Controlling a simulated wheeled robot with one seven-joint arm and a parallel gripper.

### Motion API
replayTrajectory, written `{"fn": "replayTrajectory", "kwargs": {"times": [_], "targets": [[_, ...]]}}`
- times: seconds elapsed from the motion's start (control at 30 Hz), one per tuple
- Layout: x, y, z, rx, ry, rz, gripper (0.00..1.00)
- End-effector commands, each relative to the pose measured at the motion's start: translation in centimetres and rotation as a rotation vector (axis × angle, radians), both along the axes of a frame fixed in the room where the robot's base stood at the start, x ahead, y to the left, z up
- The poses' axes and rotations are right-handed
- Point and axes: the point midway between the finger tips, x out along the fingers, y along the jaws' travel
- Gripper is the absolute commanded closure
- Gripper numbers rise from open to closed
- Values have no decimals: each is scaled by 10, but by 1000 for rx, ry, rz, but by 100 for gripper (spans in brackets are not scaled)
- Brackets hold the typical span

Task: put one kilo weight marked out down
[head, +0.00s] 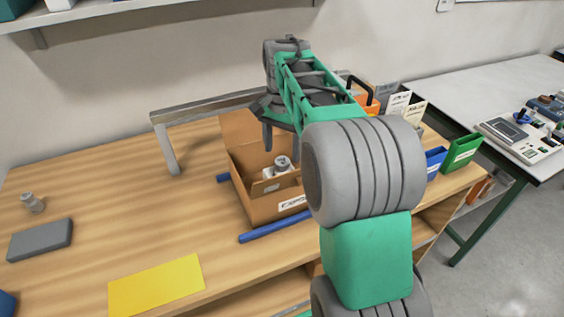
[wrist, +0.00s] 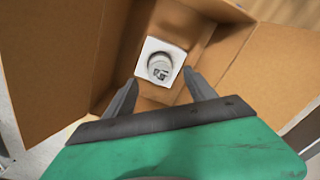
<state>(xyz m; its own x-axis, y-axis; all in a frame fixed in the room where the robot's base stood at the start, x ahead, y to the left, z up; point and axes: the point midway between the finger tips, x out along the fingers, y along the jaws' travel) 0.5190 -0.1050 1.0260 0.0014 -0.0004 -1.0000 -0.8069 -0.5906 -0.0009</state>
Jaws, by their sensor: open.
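A grey round weight (wrist: 160,68) with a dark mark on its top sits on a white square piece (wrist: 177,50) inside an open cardboard box (head: 262,205). In the head view the weight (head: 283,162) shows over the box's front wall. My gripper (wrist: 161,81) is open above the box, its two fingertips apart on the near side of the weight, holding nothing. In the head view one finger of my gripper (head: 267,138) shows over the box and my arm hides the rest. Another small grey weight (head: 33,203) stands at the table's left. The marks are too small to read.
A grey slab (head: 40,240) and a yellow sheet (head: 156,287) lie on the wooden table (head: 110,215). Blue strips (head: 272,230) lie beside the box. A metal frame (head: 168,150) stands behind it. Blue and green bins (head: 461,152) are at the right. The table's left middle is mostly free.

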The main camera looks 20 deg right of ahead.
Motion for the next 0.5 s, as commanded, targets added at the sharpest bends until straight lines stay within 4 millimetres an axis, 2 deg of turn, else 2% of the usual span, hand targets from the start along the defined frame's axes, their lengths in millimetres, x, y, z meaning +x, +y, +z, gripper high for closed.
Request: {"fn": "replayTrajectory", "kwargs": {"times": [0.1, 0.2, 0.3, 0.5], "targets": [[1, 0, 30, 0, -3, 0, 36], [1, 0, 48, 0, -1, 0, 36], [0, 0, 57, 0, 0, 0, 36], [0, 0, 59, 1, 2, 0, 36]]}}
